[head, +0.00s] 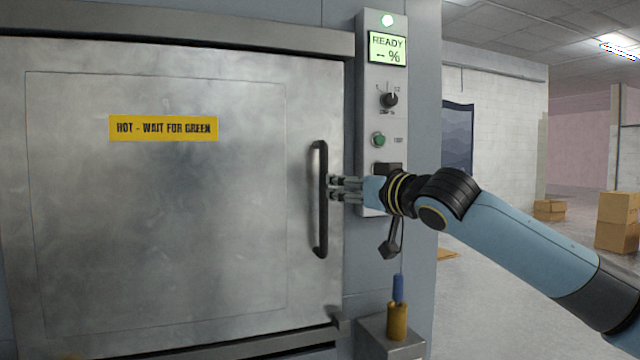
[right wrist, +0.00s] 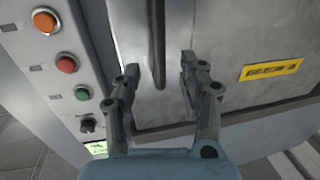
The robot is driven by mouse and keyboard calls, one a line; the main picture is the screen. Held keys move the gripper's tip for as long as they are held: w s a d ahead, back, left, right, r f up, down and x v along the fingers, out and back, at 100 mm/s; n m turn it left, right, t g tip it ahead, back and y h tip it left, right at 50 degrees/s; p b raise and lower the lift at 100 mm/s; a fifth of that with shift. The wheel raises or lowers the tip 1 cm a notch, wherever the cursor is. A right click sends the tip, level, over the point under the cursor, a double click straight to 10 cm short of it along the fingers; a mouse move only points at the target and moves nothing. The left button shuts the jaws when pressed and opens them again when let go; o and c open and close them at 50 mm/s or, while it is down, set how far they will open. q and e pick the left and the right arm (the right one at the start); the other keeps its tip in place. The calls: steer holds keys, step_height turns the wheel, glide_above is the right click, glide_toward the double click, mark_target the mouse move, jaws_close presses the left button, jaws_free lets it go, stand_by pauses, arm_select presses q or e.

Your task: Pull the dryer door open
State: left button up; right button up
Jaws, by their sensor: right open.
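The dryer door (head: 170,230) is a large grey metal panel filling the left of the head view, and it looks shut. A yellow label on it (head: 163,128) reads "HOT - WAIT FOR GREEN". Its black vertical bar handle (head: 321,225) is near the door's right edge. My right gripper (head: 333,188) is open at the handle's middle, coming from the right. In the right wrist view the handle (right wrist: 158,50) runs down between the two spread fingers (right wrist: 160,75), apart from both. My left gripper is out of view.
A blue-and-brass piece (head: 397,320) stands on a ledge below. Cardboard boxes (head: 617,222) sit far right.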

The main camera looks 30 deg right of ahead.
mark_target(326, 187)
steer(key=w+p, duration=0.1)
steer(key=w, duration=0.7)
steer(key=shift+w+d, duration=0.25)
steer(key=shift+w, duration=0.15)
steer(key=shift+f, duration=0.1)
jaws_close()
steer(key=shift+w+f, duration=0.25)
steer(key=shift+f, duration=0.05)
